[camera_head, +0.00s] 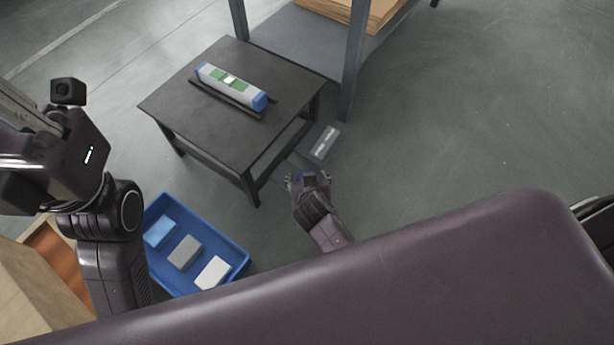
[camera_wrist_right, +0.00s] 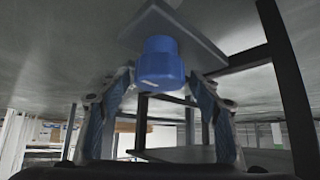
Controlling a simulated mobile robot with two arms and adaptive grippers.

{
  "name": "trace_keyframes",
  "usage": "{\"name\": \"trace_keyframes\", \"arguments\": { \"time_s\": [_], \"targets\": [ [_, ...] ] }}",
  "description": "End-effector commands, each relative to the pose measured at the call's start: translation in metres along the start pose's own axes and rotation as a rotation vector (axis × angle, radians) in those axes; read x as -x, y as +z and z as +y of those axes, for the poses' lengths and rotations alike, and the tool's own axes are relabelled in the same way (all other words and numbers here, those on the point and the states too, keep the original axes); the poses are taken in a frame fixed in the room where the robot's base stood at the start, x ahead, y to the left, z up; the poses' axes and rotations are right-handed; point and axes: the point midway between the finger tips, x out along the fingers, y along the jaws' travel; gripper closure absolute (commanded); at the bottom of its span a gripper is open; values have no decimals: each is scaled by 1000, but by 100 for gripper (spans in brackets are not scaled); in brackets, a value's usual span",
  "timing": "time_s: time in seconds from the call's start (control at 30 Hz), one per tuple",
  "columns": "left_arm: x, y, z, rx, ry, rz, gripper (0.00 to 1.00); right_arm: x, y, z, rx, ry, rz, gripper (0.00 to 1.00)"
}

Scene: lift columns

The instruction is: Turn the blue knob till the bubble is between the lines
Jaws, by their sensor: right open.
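The blue knob (camera_wrist_right: 160,63) is in the middle of the right wrist view, against a flat grey plate (camera_wrist_right: 172,32). My right gripper (camera_wrist_right: 160,105) is open, with one finger on each side of the knob. I cannot tell whether either finger touches it. In the head view my right gripper (camera_head: 308,178) is beside the black table's near right side. A grey level with blue ends (camera_head: 246,92) lies on the table and has a green window (camera_head: 219,75). A pale patch shows in the window, but bubble and lines are too small to tell apart. My left arm is at the left; its fingers are unclear.
The black table (camera_head: 180,105) stands on open grey floor. A grey labelled block (camera_head: 325,144) is near its right corner. A blue tray (camera_head: 240,262) with several blocks is below. A grey shelf (camera_head: 285,45) stands behind, and a wooden box (camera_head: 30,295) is at lower left.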

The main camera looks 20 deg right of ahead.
Motion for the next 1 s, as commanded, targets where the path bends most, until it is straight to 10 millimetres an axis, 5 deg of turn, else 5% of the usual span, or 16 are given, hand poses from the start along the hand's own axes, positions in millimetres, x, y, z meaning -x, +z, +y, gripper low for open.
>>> {"name": "trace_keyframes", "arguments": {
  "time_s": [0.17, 0.6, 1.0],
  "targets": [
    [-1, -1, -1, -2, -1, 5, 100, 6, 1, 0, 0, 0, -1, 42],
    [0, 0, 0, -1, 0, 2, 100, 64, 0, -1, -1, -1, 0, 42],
    [0, 0, 0, -1, 0, 1, 100, 75, 0, 0, 0, 0, 0, 42]
  ]
}}
